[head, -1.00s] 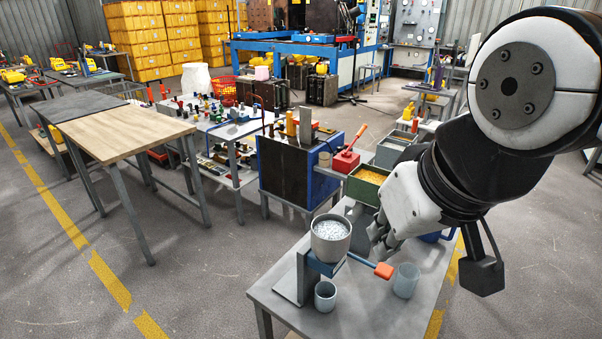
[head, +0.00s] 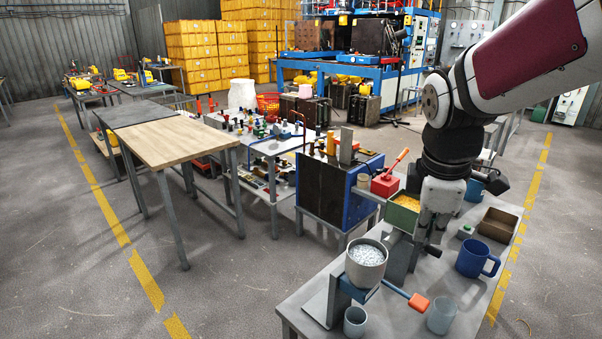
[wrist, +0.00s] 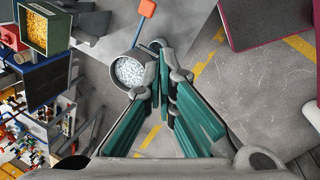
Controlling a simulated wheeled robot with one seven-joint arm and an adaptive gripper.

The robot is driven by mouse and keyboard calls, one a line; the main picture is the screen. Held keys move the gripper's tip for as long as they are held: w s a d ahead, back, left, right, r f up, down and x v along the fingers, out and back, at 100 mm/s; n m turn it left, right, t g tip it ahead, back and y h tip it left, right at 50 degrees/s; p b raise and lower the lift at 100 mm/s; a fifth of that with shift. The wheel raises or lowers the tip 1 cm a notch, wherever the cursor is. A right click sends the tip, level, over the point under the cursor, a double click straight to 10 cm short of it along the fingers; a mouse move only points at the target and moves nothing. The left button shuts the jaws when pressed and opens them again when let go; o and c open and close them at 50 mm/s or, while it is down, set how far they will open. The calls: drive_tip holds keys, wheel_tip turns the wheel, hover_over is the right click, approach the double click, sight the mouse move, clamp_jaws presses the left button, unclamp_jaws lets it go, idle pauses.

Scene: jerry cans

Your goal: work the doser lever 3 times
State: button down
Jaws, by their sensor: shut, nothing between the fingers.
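The doser has a grey hopper (head: 366,262) full of white granules, on a grey stand at the table's front left. Its lever (head: 396,292) slants out to the right and ends in an orange handle (head: 418,302). In the wrist view the hopper (wrist: 130,73) and the orange handle (wrist: 147,8) also show. A small grey cup (head: 355,322) stands beneath the doser. My gripper (head: 429,248) is shut and empty, above the table behind the lever and apart from it in the head view. In the wrist view its fingertips (wrist: 160,46) meet beside the hopper's image.
A translucent cup (head: 441,315) stands right of the orange handle. A blue mug (head: 475,258) is farther right. A green bin of yellow pellets (head: 403,205) and a brown open box (head: 497,225) stand farther back.

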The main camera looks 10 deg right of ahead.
drive_tip(key=w+d+f+n+g, duration=0.2)
drive_tip(key=w+d+f+n, duration=0.3)
drive_tip(key=d+f+n, duration=0.15)
drive_tip(key=n+y, duration=0.2)
drive_tip(key=n, duration=0.5)
hover_over(423, 303)
wheel_tip(423, 303, down, 8)
drive_tip(key=shift+p, duration=0.3)
drive_tip(key=shift+w+m, duration=0.1)
drive_tip(key=shift+m, duration=0.15)
wheel_tip(423, 303, down, 14)
drive_tip(key=shift+r+p, duration=0.1)
drive_tip(key=shift+p, duration=0.2)
